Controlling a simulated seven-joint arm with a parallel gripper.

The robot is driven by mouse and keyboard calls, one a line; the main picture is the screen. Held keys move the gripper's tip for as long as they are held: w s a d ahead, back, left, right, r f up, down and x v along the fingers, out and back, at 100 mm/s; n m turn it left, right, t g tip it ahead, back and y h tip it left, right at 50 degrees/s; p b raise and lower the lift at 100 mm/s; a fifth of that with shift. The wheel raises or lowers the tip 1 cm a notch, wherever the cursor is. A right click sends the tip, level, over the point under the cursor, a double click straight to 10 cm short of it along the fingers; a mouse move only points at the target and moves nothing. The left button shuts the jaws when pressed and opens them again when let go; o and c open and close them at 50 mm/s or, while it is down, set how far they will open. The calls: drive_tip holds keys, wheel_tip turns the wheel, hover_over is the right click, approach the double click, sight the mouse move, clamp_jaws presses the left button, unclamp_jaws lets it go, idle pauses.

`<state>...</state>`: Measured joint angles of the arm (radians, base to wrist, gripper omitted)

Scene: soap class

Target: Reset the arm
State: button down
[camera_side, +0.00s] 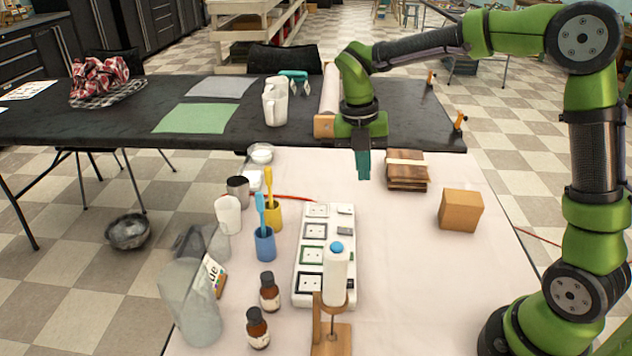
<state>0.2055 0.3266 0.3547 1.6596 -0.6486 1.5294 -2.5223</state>
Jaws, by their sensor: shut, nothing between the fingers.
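My gripper (362,165) hangs from my green arm above the far part of the white-covered table (400,270). Its fingers point down, are shut and hold nothing. It is left of a stack of brown wooden pieces (407,180) and clear of it in the picture. How high it is above the table I cannot tell exactly.
A cardboard box (461,210) stands at right. A white power strip (325,250), a bottle on a wooden stand (336,270), blue (265,245) and yellow (273,215) cups with toothbrushes, brown bottles (257,328) and a clear pitcher (190,300) crowd the left and front. A black table (300,130) adjoins behind.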

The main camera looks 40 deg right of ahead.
drive_tip(key=s+a+r+m+t+y, duration=0.1)
drive_tip(key=s+r+m+t, duration=0.2)
drive_tip(key=s+m, duration=0.5)
drive_tip(key=s+r+m+t+y, duration=0.2)
drive_tip(key=s+m+t, duration=0.3)
drive_tip(key=m, duration=1.7)
drive_tip(key=s+r, duration=0.1)
drive_tip(key=s, duration=0.2)
drive_tip(key=shift+a+r, duration=0.25)
drive_tip(key=shift+a, duration=0.15)
drive_tip(key=shift+s, duration=0.1)
